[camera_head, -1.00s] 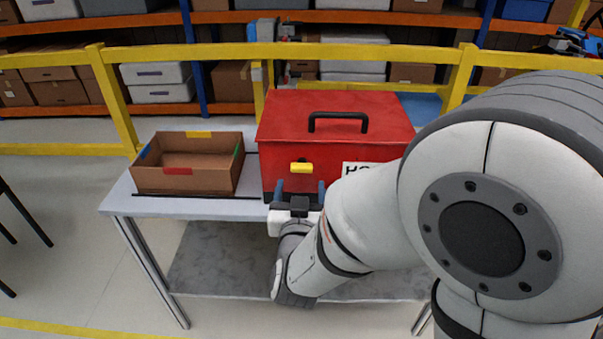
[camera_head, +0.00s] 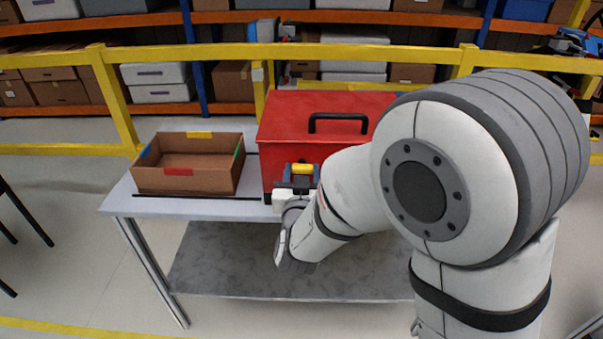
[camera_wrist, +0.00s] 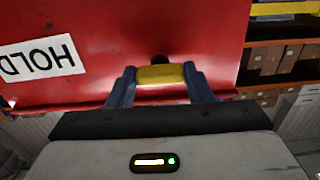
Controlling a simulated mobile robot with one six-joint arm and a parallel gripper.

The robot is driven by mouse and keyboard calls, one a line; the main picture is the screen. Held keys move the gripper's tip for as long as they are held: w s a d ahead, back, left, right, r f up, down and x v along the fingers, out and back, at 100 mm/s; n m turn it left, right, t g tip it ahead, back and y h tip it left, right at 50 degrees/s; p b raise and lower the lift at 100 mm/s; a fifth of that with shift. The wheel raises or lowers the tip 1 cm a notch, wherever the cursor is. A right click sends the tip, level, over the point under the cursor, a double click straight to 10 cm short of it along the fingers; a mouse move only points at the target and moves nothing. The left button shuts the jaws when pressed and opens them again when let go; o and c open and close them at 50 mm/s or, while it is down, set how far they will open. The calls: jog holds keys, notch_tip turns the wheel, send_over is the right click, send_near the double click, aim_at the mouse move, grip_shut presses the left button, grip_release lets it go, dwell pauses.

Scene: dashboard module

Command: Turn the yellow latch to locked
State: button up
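The yellow latch (camera_head: 302,169) is a short bar on the front of the red box (camera_head: 275,145), lying level. My gripper (camera_head: 302,172) is in front of the box, its two blue fingers at the latch's left and right ends. In the wrist view my gripper (camera_wrist: 160,76) has the latch (camera_wrist: 160,75) between its fingertips, apparently touching both ends. A dark round part shows just behind the latch. The box (camera_wrist: 110,25) fills much of the wrist view, with an upside-down white HOLD label (camera_wrist: 42,58).
An open brown carton (camera_head: 185,180) with coloured edge marks stands on the table (camera_head: 125,198) left of the box. The box has a black top handle (camera_head: 338,122). My arm hides the box's right front. A yellow rail (camera_head: 390,54) and shelves stand behind.

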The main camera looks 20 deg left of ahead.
jog(key=c, duration=0.5)
jog(key=shift+o, duration=0.2)
jog(key=shift+f+b, duration=0.15)
jog(key=shift+b, duration=0.4)
jog(key=m+b, duration=1.7)
jog(key=b, duration=0.5)
jog(key=shift+m, duration=0.3)
